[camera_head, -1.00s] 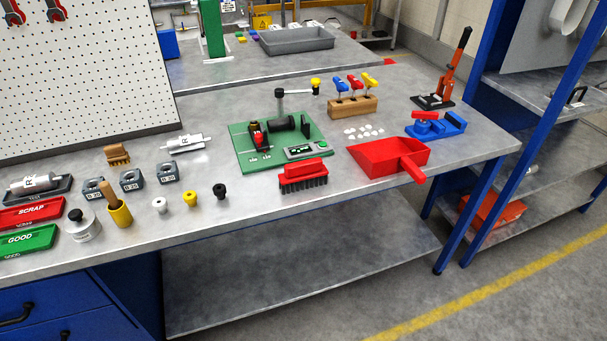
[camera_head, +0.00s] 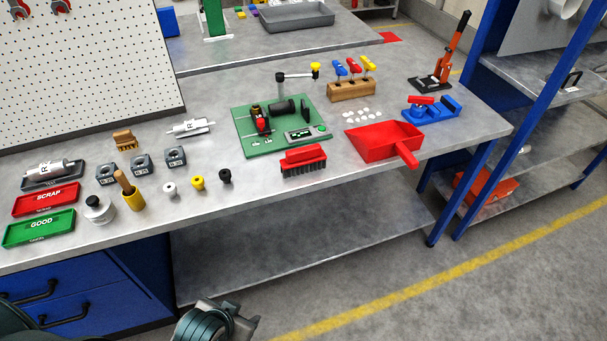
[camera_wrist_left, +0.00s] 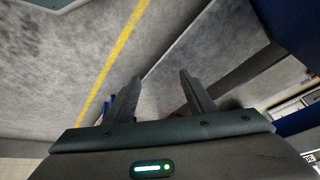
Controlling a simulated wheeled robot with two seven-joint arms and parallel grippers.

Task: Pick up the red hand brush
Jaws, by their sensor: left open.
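Part of my left arm shows at the bottom edge of the head view, below and in front of the bench, well apart from the brush. The brush cannot be made out there. My right gripper is not in view.
White pieces (camera_head: 362,115) lie behind the dustpan. A wooden block (camera_head: 352,91) holds coloured-handled tools. The bench edge in front of the brush is clear.

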